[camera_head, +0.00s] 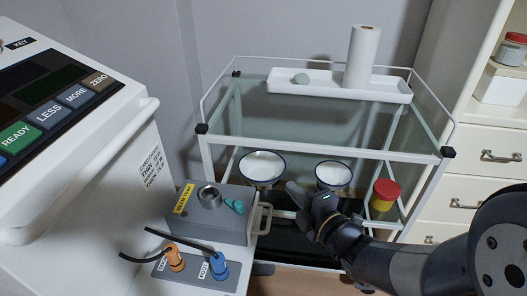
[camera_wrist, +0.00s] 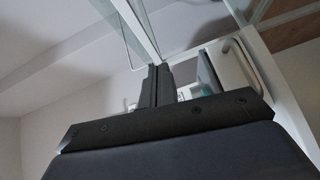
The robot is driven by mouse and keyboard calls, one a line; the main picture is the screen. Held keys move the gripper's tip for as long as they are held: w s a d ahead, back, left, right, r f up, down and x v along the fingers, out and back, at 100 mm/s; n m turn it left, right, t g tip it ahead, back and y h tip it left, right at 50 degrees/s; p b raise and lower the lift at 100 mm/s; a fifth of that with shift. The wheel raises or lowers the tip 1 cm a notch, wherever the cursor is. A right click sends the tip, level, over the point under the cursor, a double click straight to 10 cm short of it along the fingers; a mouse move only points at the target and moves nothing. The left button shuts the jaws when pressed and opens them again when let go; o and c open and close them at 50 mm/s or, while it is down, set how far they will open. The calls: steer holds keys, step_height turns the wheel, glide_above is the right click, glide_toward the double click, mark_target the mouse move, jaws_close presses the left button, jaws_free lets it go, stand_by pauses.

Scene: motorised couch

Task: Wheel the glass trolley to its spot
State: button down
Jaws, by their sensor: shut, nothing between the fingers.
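The glass trolley (camera_head: 225,115) has a white frame, black corner caps and glass shelves, and stands against the wall in the middle of the head view. Two white dark-rimmed bowls (camera_head: 262,166) and a yellow jar with a red lid (camera_head: 386,192) are lower down. My gripper (camera_head: 284,209) is in front of the trolley's lower part, near a grey box's handle. Its fingers are together and empty in the wrist view (camera_wrist: 158,85). The trolley's wheels are hidden.
The grey box (camera_head: 210,216) with a pale handle (camera_head: 263,217) sits left of my gripper, beside orange and blue plugs (camera_head: 216,264). A white console (camera_head: 95,130) fills the left. White drawers (camera_head: 490,155) stand close on the trolley's right.

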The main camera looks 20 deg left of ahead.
steer(key=w+a+r+n+y+b, duration=0.1)
steer(key=w+a+n, duration=0.1)
steer(key=w+a, duration=0.6)
steer(key=a, duration=0.2)
steer(key=shift+w+a+r+g+y, duration=0.15)
steer(key=shift+w+a+g+y, duration=0.15)
steer(key=shift+a+g, duration=0.1)
